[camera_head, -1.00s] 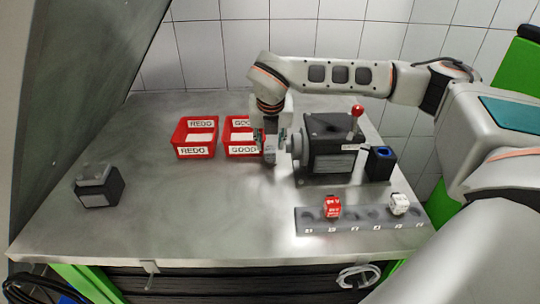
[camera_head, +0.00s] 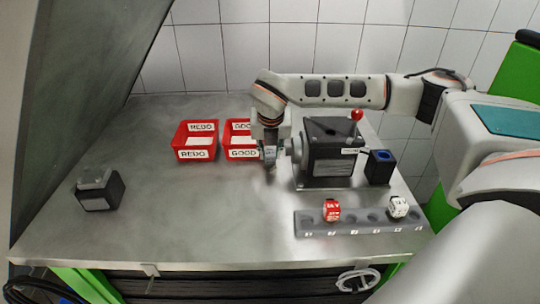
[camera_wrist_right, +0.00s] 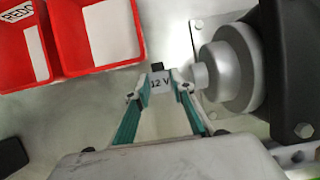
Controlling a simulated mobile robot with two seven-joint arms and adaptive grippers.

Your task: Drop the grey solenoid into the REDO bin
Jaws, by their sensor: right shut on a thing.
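My right gripper (camera_head: 269,155) points down just left of the pump housing. In the right wrist view its two green-sided fingers (camera_wrist_right: 160,92) are shut on the grey solenoid (camera_wrist_right: 161,80), a small block marked "12 V". The solenoid is close beside the silver stub on the pump's flange; I cannot tell whether they touch. The red REDO bin (camera_head: 194,141) stands at the back, left of the red GOOD bin (camera_head: 241,154); its corner also shows in the right wrist view (camera_wrist_right: 22,75). My left gripper is out of view.
The black pump unit (camera_head: 328,165) with a red-knobbed lever stands right of the gripper. A dark block with a blue opening (camera_head: 380,167) is beside it. A grey rack (camera_head: 345,228) holds a red and a white block. A dark box (camera_head: 99,191) stands left. The middle-left table is clear.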

